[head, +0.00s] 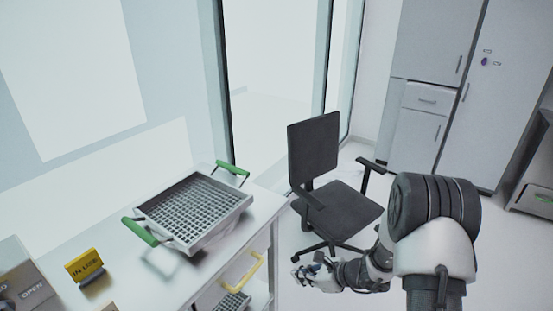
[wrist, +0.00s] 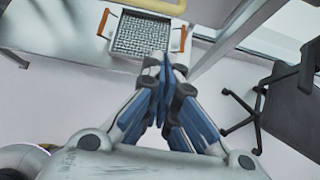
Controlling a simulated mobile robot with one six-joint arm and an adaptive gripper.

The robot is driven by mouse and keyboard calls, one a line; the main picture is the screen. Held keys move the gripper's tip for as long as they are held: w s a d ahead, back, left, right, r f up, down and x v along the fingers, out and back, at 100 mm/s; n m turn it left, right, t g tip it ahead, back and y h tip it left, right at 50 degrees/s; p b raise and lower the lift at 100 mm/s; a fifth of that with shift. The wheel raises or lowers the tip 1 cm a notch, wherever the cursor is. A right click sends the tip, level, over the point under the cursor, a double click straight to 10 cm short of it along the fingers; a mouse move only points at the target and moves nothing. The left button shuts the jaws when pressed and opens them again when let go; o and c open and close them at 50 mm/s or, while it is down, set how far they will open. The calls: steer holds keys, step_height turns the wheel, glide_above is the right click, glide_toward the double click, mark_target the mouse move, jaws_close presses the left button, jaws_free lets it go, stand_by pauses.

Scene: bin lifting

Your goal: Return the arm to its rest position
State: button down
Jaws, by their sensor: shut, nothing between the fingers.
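My gripper (head: 314,271) shows in the head view at the end of my folded arm, low and right of the white bench, in front of the office chair. In the wrist view my gripper (wrist: 165,72) has its blue-padded fingers together, with nothing between them. It touches no object that I can see. My arm's large dark joint fills the right part of the head view.
A grey bin (head: 195,212) with green handles sits on the white bench (head: 140,275). Below it is a bin with a yellow handle (head: 243,271). A yellow sign (head: 86,267) stands at left. A black chair (head: 335,208) stands behind my gripper. A bin with orange handles (wrist: 141,36) shows in the wrist view.

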steer(key=s+a+r+n+g+h, duration=0.1)
steer(key=s+a+r+n+g, duration=0.15)
steer(key=s+r+n, duration=0.65)
steer(key=s+a+r+n+g, duration=0.1)
steer(key=s+a+r+n, duration=0.3)
steer(key=r, duration=0.9)
steer(key=s+d+r+n+t+h, duration=0.1)
steer(key=s+d+r+n+h, duration=0.2)
steer(key=s, duration=0.6)
steer(key=s+d+r+n+t+h, duration=0.1)
steer(key=s+d+r+n+h, duration=0.3)
steer(key=s+d+n, duration=0.4)
steer(key=shift+s+d+n, duration=0.15)
steer(key=shift+s+n, duration=0.35)
steer(key=shift+s, duration=0.05)
